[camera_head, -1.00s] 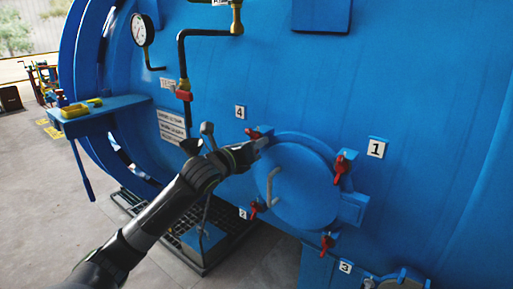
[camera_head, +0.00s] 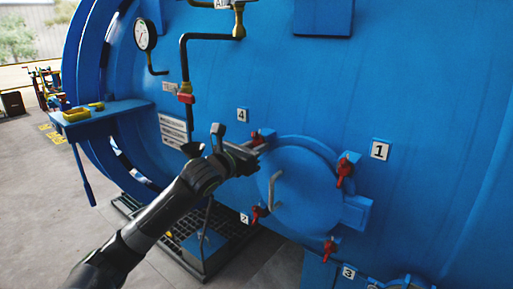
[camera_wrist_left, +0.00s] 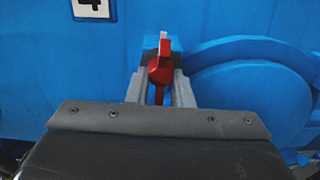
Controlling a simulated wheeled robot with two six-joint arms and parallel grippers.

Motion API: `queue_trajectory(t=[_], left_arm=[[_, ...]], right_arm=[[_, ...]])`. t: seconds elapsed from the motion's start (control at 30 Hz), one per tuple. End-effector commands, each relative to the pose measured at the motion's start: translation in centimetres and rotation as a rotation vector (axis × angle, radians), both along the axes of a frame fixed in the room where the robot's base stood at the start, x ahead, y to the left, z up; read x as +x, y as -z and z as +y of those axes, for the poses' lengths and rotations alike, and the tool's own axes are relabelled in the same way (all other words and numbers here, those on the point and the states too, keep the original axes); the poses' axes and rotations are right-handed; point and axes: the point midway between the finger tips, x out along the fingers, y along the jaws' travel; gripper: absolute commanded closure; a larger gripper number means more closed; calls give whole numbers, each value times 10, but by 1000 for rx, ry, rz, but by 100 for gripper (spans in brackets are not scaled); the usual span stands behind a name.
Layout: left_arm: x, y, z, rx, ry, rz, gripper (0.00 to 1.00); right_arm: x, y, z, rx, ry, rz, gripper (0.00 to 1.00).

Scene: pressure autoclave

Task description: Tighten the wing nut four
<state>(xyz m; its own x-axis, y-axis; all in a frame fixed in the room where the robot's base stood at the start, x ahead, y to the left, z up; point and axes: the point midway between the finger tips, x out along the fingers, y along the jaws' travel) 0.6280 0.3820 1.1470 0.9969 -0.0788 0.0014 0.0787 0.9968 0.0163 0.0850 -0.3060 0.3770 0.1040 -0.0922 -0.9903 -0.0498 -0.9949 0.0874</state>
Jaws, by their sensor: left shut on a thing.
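The red wing nut four (camera_wrist_left: 159,70) sits at the upper left edge of the round blue hatch (camera_head: 302,190), below the label 4 (camera_head: 242,115). In the head view the wing nut (camera_head: 257,137) is partly hidden by my left gripper (camera_head: 262,147). In the left wrist view my left gripper (camera_wrist_left: 160,90) has one finger on each side of the wing nut and is shut on it. One wing of the nut points up between the fingers. My right gripper is not in view.
Other red wing nuts sit around the hatch by label 1 (camera_head: 380,150), label 2 (camera_head: 244,218) and label 3 (camera_head: 348,272). A grey handle (camera_head: 273,188) sticks out of the hatch. A pipe with a red valve (camera_head: 186,98) runs down at the upper left. A blue shelf (camera_head: 100,120) juts out at the left.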

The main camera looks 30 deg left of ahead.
Motion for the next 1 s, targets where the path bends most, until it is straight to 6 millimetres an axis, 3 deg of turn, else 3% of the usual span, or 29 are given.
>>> queue_trajectory(t=[0.23, 0.27, 0.4, 0.77, 1.0], left_arm=[[0, 3, 0, -2, -1, 8, 100], [0, 3, 0, -2, -1, 8, 77], [0, 3, 0, -2, -1, 6, 59], [-2, 1, 1, 0, -1, 2, 58], [-27, 3, 3, 6, -2, 3, 58]], right_arm=[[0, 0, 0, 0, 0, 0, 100], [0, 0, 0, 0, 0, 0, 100], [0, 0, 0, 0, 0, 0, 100], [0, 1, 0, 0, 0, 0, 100], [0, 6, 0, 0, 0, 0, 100]])
